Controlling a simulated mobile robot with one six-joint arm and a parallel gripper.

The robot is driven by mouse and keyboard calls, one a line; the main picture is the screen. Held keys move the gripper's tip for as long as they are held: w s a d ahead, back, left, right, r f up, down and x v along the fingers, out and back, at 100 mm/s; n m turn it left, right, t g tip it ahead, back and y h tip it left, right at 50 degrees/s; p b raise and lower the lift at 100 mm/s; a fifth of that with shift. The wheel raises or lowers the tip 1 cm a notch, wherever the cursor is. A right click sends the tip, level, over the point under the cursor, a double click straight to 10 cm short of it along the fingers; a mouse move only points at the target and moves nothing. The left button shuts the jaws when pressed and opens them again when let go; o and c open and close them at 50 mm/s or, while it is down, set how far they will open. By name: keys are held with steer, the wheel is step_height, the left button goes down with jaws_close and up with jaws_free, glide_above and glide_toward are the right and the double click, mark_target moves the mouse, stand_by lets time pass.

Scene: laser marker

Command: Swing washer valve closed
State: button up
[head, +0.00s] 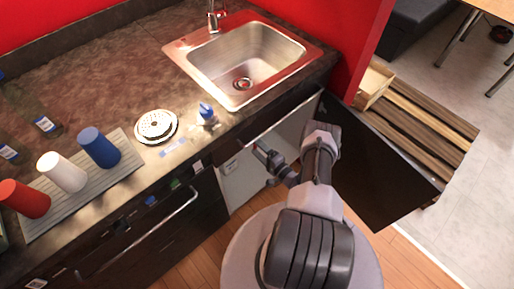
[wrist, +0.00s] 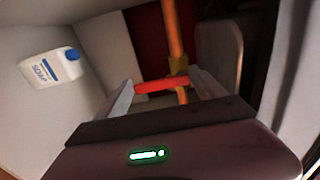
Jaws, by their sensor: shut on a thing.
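The washer valve shows in the wrist view as a red handle (wrist: 160,86) on a vertical orange pipe (wrist: 173,35) with a brass-coloured body (wrist: 179,68). The handle lies roughly level, crosswise to the pipe. My gripper (wrist: 162,88) has one finger on each side of the handle and is shut on it. In the head view my gripper (head: 262,153) reaches into the open cabinet (head: 290,127) under the counter. The valve is hidden in that view.
A white soap bottle (wrist: 50,67) with a blue cap stands left inside the cabinet. The dark cabinet door (head: 385,170) hangs open right of my arm. Above are the sink (head: 225,65) and the counter (head: 80,75). A wooden pallet (head: 430,125) lies behind the door.

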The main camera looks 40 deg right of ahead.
stand_by(0.3)
steer(key=o, duration=2)
steer(key=shift+o, duration=0.2)
steer(key=s+p, duration=0.4)
steer(key=s, duration=1.3)
steer(key=shift+s+d, duration=0.2)
steer(key=shift+d, duration=0.15)
